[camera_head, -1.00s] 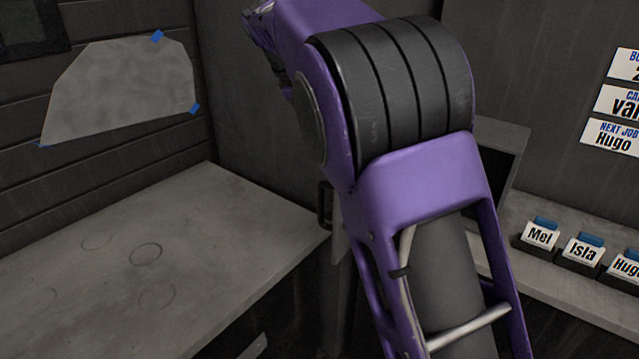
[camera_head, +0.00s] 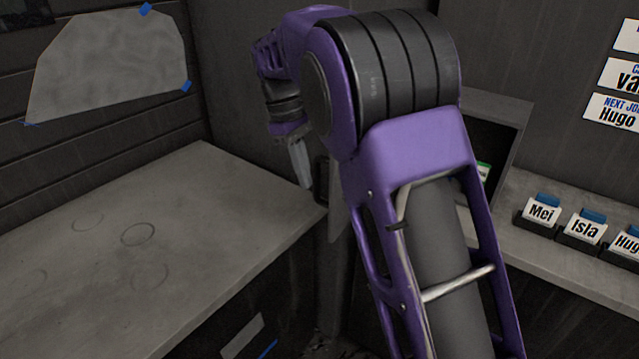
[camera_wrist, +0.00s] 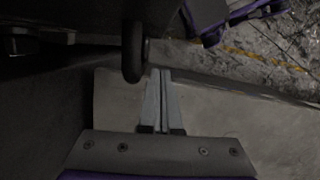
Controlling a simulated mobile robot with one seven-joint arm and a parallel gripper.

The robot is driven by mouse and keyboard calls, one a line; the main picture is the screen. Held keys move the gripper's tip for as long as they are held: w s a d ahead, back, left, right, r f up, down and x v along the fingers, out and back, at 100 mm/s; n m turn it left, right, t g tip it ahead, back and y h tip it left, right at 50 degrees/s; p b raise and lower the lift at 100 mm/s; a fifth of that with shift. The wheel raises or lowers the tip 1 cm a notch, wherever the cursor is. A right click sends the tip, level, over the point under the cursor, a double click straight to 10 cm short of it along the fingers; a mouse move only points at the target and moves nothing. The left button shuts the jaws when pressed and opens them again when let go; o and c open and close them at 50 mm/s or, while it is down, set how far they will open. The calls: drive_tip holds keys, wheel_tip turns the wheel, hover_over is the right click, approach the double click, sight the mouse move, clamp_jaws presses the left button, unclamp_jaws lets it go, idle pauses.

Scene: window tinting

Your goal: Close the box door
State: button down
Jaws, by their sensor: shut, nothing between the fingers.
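The grey box (camera_head: 500,108) stands on the shelf at the right, partly hidden behind my arm. Its dark opening shows, with something green and white inside. The box door (camera_head: 335,215) appears as a grey panel swung out to the left of my arm, mostly hidden by it. The door's dark handle (camera_head: 321,180) is on its left side. My gripper (camera_head: 304,182) is shut and empty, pointing down just left of the handle. In the wrist view the shut fingers (camera_wrist: 160,74) are close beside the dark handle (camera_wrist: 133,52); I cannot tell whether they touch.
A grey bench top (camera_head: 110,260) fills the left, bare except for ring marks. Several name cards in dark holders, such as the Mei card (camera_head: 541,214), stand on the shelf (camera_head: 525,188) right of the box. A film sheet (camera_head: 105,65) is taped to the left wall.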

drive_tip(key=d, duration=0.1)
drive_tip(key=s+d, duration=0.2)
drive_tip(key=shift+r, duration=0.25)
drive_tip(key=shift+d, duration=0.1)
